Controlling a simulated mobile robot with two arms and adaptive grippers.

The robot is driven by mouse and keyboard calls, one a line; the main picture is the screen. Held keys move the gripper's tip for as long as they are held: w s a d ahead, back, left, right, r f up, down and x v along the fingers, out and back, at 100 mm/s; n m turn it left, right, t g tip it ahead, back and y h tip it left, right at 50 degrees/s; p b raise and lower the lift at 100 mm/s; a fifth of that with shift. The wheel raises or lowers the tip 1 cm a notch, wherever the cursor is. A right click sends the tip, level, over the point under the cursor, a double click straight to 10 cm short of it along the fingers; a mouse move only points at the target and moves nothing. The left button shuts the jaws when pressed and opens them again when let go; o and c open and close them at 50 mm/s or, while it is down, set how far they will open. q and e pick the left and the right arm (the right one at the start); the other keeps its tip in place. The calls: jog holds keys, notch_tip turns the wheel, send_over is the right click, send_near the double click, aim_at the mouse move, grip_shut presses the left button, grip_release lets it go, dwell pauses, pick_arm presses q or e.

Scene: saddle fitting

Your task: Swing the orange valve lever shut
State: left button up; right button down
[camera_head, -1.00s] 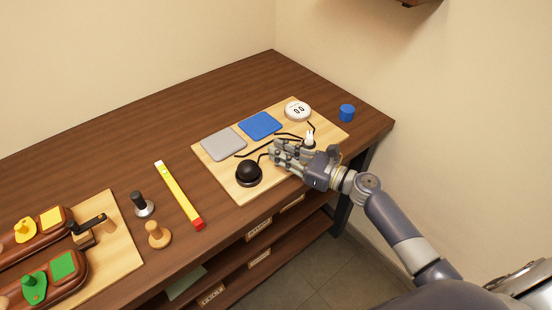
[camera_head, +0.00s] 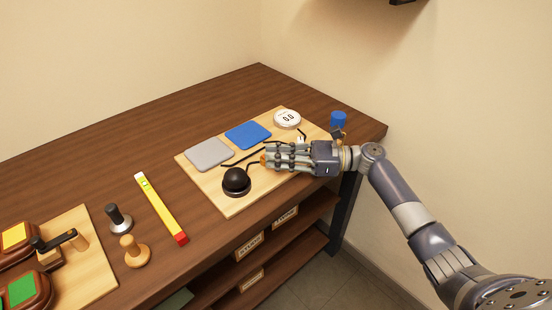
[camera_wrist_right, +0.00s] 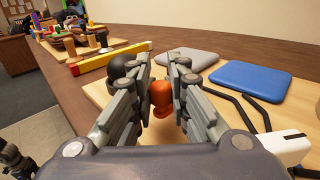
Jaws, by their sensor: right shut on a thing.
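The orange valve lever shows only as a small orange end (camera_head: 263,159) at my right fingertips in the head view. In the right wrist view its rounded orange knob (camera_wrist_right: 160,97) is between the two fingers. My right gripper (camera_head: 275,158) is shut on it, low over the light wooden board (camera_head: 225,207). The rest of the lever and the valve body are hidden by the hand, so I cannot tell its angle. My left gripper is not in view.
A black ball on a dark base (camera_head: 237,180) stands just left of my fingertips. Grey (camera_head: 209,153) and blue (camera_head: 248,135) pads, black tubes and a round gauge (camera_head: 287,118) lie behind. A blue cylinder (camera_head: 338,119) stands behind my wrist. A yellow level (camera_head: 160,205) lies further left.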

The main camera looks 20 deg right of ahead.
jog(key=shift+d, duration=0.1)
jog(key=c, duration=1.5)
grip_release()
jog(key=shift+d, duration=0.1)
jog(key=shift+c, duration=0.2)
jog(key=v, duration=1.2)
